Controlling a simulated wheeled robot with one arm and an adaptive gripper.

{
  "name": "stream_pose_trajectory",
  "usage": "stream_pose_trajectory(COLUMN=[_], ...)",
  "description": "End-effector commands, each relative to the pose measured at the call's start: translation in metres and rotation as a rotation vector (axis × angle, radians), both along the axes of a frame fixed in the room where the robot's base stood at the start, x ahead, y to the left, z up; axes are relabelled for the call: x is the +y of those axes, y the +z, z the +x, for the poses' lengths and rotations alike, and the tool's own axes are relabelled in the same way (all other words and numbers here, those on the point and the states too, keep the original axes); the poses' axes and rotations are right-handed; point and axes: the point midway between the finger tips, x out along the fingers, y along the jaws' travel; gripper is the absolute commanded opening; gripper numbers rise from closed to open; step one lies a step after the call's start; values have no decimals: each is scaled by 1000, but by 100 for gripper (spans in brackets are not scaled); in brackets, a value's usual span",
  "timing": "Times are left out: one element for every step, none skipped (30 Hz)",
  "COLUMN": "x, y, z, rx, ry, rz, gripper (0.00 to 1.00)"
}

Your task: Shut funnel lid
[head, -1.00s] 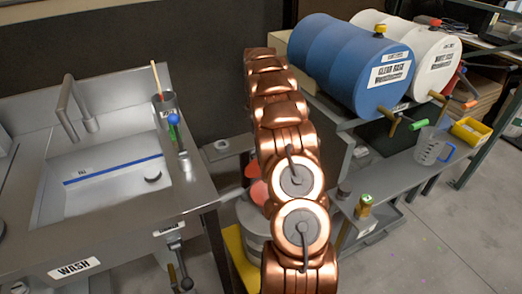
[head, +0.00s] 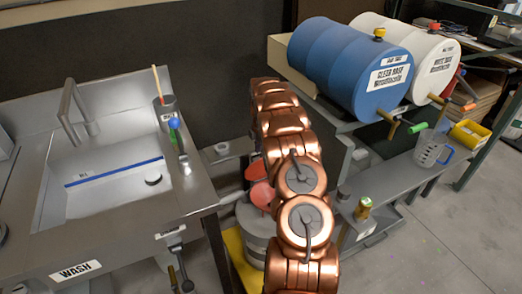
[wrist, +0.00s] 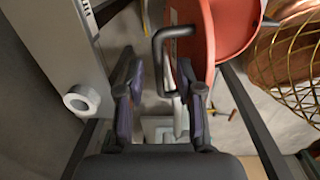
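The orange-red funnel (head: 262,195) sits on top of a grey drum (head: 252,218), partly hidden behind my arm. A second orange-red piece (head: 256,170), which looks like its lid, stands raised behind the funnel. In the wrist view the orange funnel parts (wrist: 232,28) are at the top, right of centre, with a dark bent handle (wrist: 172,33) on their left side. My gripper (wrist: 160,88) is open, and the handle shows between its fingers; I cannot tell whether it touches either finger. In the head view the gripper is hidden behind my arm.
A wash sink (head: 115,180) is at the left. A blue drum (head: 345,65) and a white drum (head: 428,60) lie on a rack at the right, above a shelf with a clear jug (head: 432,148).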

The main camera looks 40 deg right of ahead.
Motion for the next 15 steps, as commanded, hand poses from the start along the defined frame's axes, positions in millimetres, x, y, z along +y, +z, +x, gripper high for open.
stream_pose_trajectory(x=[0,0,0,0,0,0,0,0,0,0,0,0,0,0,0], y=[-1,-2,-2,-2,-2,-2,-2,-2,-2,-2,-2,-2,-2,-2,-1], z=[0,0,0,0,0,0,0,0,0,0,0,0,0,0,0], rx=[0,-1,-1,-1,-1,-1,-1,-1,-1,-1,-1,-1,-1,-1,-1], ry=[0,0,-1,-1,-1,-1,-1,-1,-1,-1,-1,-1,-1,-1,-1], rz=[0,0,0,0,0,0,0,0,0,0,0,0,0,0,0], gripper=[36,36,36,36,36,36,36,34,30,27,24,19,16,13,9])
